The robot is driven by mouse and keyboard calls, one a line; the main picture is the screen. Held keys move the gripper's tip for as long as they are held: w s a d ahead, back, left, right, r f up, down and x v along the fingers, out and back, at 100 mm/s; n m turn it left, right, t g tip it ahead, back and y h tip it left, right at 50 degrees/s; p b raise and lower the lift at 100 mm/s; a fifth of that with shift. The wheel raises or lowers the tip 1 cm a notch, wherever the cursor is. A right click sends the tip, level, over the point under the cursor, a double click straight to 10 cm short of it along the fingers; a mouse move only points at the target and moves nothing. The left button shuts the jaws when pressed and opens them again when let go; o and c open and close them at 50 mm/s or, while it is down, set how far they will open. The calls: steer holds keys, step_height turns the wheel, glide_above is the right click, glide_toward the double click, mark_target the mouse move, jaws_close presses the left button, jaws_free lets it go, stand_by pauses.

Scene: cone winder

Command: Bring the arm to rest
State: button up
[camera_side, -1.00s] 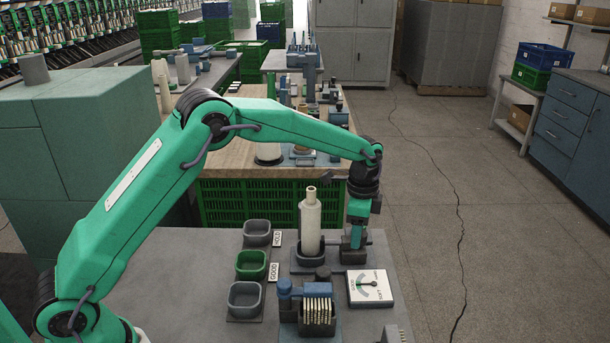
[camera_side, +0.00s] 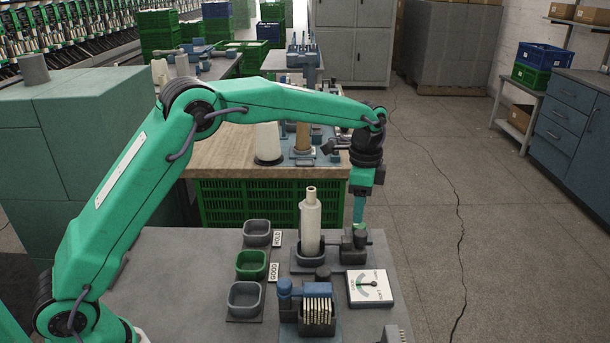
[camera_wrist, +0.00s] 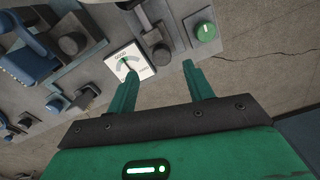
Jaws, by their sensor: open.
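A cream spool (camera_side: 310,225) stands upright in a dark holder left of the block.
Two grey trays (camera_side: 244,300) (camera_side: 257,227) and a green tray (camera_side: 251,258) line the bench's left side. A blue device with a pin-filled rack (camera_side: 318,325) stands in front. A wooden table (camera_side: 225,155) with a cone is behind. Open floor (camera_side: 430,230) lies to the right.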

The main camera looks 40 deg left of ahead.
steer(key=shift+s+r, duration=0.1)
steer(key=shift+r, duration=0.05)
steer(key=s+a+r+n+t, duration=0.1)
steer(key=s+a+r+n, duration=0.25)
steer(key=s+r, duration=0.35)
steer(key=s+a+r+n+t, duration=0.2)
steer(key=s+a+r+n, duration=0.15)
steer(key=s+r, duration=0.35)
steer(key=s+a+f+n+t, duration=0.1)
steer(key=s+a+f+n, duration=0.1)
steer(key=s, duration=0.7)
steer(key=s+a+f+n+t, duration=0.1)
steer(key=s+a+f+n, duration=0.1)
steer(key=s, duration=0.8)
steer(key=shift+s+f+n+t, duration=0.15)
steer(key=shift+f+n+t, duration=0.15)
steer(key=shift+n, duration=0.2)
steer(key=shift+o, duration=0.2)
